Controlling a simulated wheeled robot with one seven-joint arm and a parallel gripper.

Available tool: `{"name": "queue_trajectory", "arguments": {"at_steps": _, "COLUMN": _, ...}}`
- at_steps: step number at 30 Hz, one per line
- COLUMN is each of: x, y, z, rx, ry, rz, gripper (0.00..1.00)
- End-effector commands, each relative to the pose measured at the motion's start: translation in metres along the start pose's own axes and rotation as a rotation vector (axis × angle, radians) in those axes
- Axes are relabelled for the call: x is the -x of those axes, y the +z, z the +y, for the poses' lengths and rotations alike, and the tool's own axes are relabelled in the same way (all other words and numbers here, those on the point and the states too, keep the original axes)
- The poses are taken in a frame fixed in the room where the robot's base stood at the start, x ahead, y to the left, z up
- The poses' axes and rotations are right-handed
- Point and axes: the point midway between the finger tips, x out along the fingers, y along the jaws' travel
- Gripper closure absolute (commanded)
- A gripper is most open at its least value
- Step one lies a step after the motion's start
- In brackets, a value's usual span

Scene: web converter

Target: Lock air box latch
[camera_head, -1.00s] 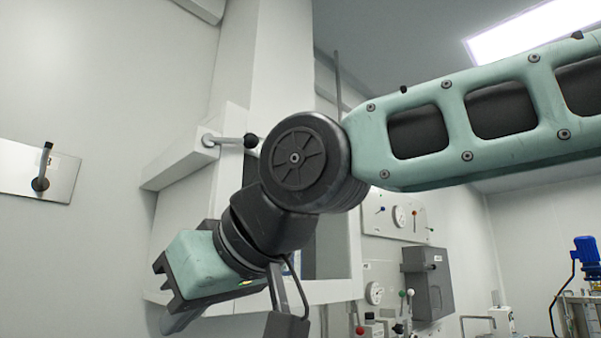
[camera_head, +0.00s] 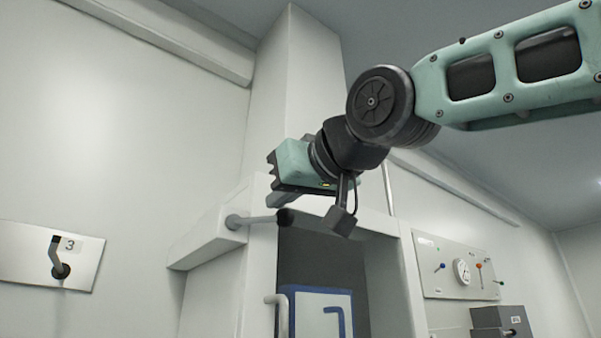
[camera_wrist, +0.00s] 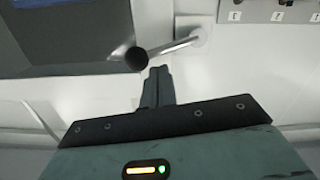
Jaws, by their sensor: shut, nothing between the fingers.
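The latch is a grey lever (camera_head: 260,219) with a black knob, on a round mount at the upper front of the white air box (camera_head: 208,243). It lies nearly level, with its knob toward the right. My gripper (camera_head: 312,203) is just above the knob in the head view; its fingers are partly hard to make out there. In the wrist view my gripper's fingers (camera_wrist: 160,72) are shut and empty. Their tips appear just below the lever (camera_wrist: 172,46) and close to its black knob (camera_wrist: 136,59). I cannot tell whether they touch.
The box's dark front panel (camera_head: 318,262) has a blue-edged sign and a vertical handle (camera_head: 281,312). A wall plate with a lever marked 3 (camera_head: 48,255) is at the left. A gauge panel (camera_head: 458,268) and a grey box (camera_head: 502,324) are at the right.

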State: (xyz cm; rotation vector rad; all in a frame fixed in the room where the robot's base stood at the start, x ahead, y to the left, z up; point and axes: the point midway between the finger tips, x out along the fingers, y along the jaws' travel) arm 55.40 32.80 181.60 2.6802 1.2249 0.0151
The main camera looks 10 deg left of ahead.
Motion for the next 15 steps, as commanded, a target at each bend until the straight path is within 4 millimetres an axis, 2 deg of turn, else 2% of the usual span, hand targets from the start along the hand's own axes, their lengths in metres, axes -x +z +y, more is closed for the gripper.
{"name": "queue_trajectory", "arguments": {"at_steps": 1, "x": -0.008, "y": -0.003, "z": 0.000, "rx": 0.000, "ry": -0.001, "rz": -0.003, "gripper": 1.00}}
{"name": "queue_trajectory", "arguments": {"at_steps": 6, "x": -0.021, "y": -0.001, "z": 0.000, "rx": -0.001, "ry": 0.000, "rz": -0.001, "gripper": 1.00}}
{"name": "queue_trajectory", "arguments": {"at_steps": 15, "x": -0.024, "y": 0.000, "z": 0.000, "rx": -0.001, "ry": 0.000, "rz": 0.000, "gripper": 1.00}}
